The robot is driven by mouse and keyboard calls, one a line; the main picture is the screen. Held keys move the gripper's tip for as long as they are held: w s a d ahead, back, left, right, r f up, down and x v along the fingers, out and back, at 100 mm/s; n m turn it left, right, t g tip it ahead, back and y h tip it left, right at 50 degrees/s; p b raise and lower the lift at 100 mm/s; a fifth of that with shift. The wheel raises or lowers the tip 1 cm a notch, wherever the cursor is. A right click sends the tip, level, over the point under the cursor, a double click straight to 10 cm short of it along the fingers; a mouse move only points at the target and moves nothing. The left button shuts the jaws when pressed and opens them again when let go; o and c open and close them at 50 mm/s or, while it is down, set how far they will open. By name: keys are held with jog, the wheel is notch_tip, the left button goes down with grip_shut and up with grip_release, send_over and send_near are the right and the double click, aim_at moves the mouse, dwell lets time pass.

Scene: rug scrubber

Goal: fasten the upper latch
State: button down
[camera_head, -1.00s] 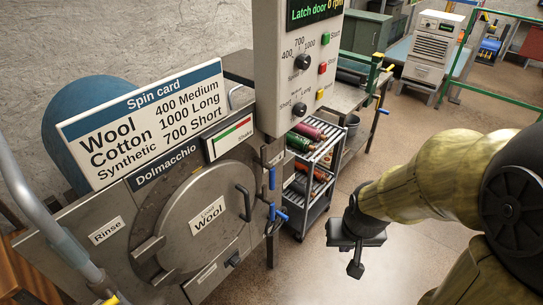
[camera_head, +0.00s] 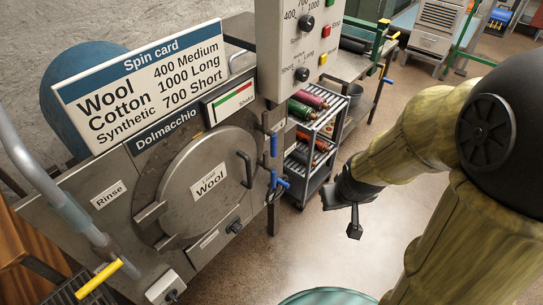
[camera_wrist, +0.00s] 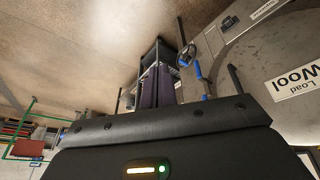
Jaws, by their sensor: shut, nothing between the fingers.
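The round steel door (camera_head: 192,205) of the machine carries a "Load Wool" label and looks closed. The upper latch (camera_head: 274,147) is at the door's right edge, its blue handle upright. The lower latch (camera_head: 279,182), also with a blue handle, is below it at a slant. My gripper (camera_head: 354,224) is shut and empty, right of the latches and apart from them, over the floor. In the wrist view the door (camera_wrist: 270,55) is at the right, with blue latch parts beside its edge; I cannot tell which latch each belongs to.
A rack (camera_head: 312,150) with colored rolls stands behind the latches. A control box (camera_head: 300,45) overhangs the door's upper right. A pipe with a yellow lever (camera_head: 100,279) is at the lower left. A green rim (camera_head: 330,296) shows at the bottom. Floor around my gripper is clear.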

jog(key=w+a+f+n+t+y+b, duration=0.8)
jog(key=a+n, duration=0.7)
jog(key=n, duration=0.6)
jog(key=w+f+t+b, duration=0.2)
jog(key=w+f+t, duration=0.2)
jog(key=w, duration=0.1)
jog(key=shift+a, duration=0.35)
jog(key=shift+w+f+b, duration=0.2)
jog(key=shift+w+b, duration=0.05)
jog(key=shift+b, duration=0.55)
jog(key=w+a+b, duration=0.1)
jog(key=w+b, duration=0.2)
jog(key=w, duration=0.8)
jog(key=shift+a+r, duration=0.15)
jog(key=shift+a, duration=0.15)
